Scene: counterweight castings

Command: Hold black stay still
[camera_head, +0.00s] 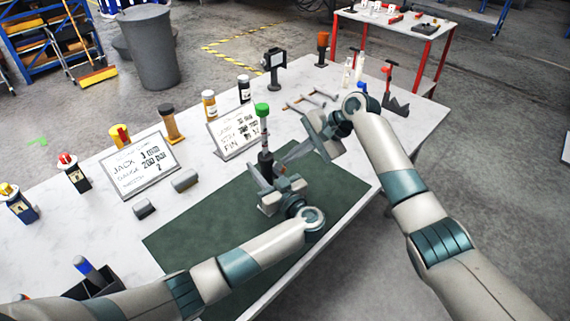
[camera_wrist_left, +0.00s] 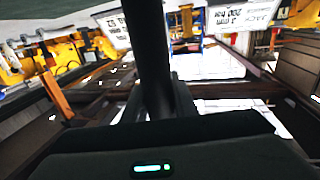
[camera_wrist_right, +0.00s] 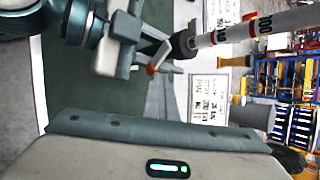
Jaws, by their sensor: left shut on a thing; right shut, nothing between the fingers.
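The black stay (camera_head: 266,160) stands upright over the green mat (camera_head: 195,235), with a green cap (camera_head: 262,109) at its top. My left gripper (camera_head: 268,180) is shut on it low down. The left wrist view shows a dark post (camera_wrist_left: 148,50) running up between the left fingers. Its lower end is hidden by the gripper. My right gripper (camera_head: 285,157) is shut and empty, beside the stay on its right. In the right wrist view my left gripper (camera_wrist_right: 150,60) and a white rod with red bands (camera_wrist_right: 250,30) show close by; whether the rod belongs to the stay I cannot tell.
Two lettered signs (camera_head: 140,168) (camera_head: 236,132) stand on the white table behind the mat. A dark bin (camera_head: 95,280) is at front left. The mat's left part is clear.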

